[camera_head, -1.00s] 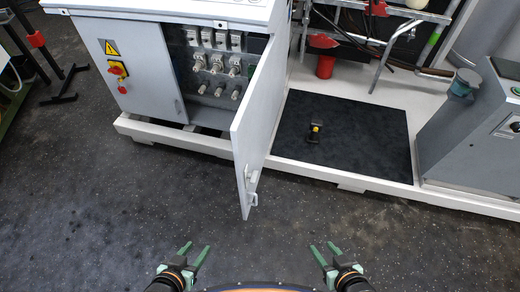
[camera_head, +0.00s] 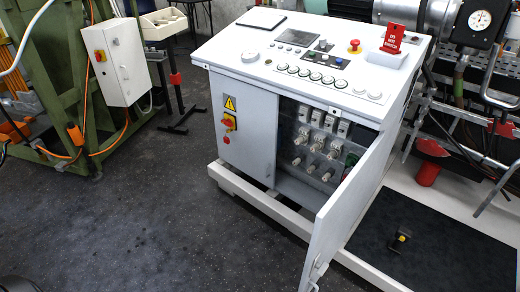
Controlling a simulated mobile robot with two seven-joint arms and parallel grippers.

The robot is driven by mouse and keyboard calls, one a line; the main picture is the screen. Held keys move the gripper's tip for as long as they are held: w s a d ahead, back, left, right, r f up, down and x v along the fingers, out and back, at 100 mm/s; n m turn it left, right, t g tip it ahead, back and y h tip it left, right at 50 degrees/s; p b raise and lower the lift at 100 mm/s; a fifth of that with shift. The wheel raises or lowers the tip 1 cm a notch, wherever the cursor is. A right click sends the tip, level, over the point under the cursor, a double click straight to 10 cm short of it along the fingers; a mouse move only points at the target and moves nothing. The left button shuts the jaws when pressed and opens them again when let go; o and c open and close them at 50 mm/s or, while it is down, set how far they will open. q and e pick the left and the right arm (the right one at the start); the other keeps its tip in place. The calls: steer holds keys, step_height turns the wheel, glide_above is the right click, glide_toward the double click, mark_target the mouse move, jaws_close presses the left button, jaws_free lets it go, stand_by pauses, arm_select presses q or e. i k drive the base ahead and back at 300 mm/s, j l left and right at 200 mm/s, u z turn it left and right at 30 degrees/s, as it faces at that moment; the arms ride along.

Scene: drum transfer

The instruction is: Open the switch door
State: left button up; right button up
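The switch door (camera_head: 345,212) is a light grey panel on the front of the control cabinet (camera_head: 246,137). It stands swung wide open, its free edge with the handle (camera_head: 317,272) pointing toward me at the bottom of the view. Behind it, several switches (camera_head: 318,147) and connectors show inside the cabinet. The closed left front panel carries a yellow warning sign and a red switch (camera_head: 229,122). Neither of my grippers is in view now.
The cabinet stands on a white base frame (camera_head: 262,205). A black mat (camera_head: 440,240) with a small black and yellow object (camera_head: 400,240) lies right of the door. A green frame with a white box (camera_head: 122,62) stands at left. The dark floor (camera_head: 140,220) in front is clear.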

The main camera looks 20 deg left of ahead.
mark_target(252, 110)
steer(key=i+j+z, duration=0.15)
steer(key=j, duration=0.4)
steer(key=i+j+z, duration=0.1)
steer(key=j, duration=0.4)
steer(key=i+j+z, duration=0.15)
steer(key=j, duration=0.4)
steer(key=i+j+z, duration=0.25)
steer(key=j, duration=0.3)
steer(key=i+j+z, duration=0.15)
steer(key=j, duration=0.15)
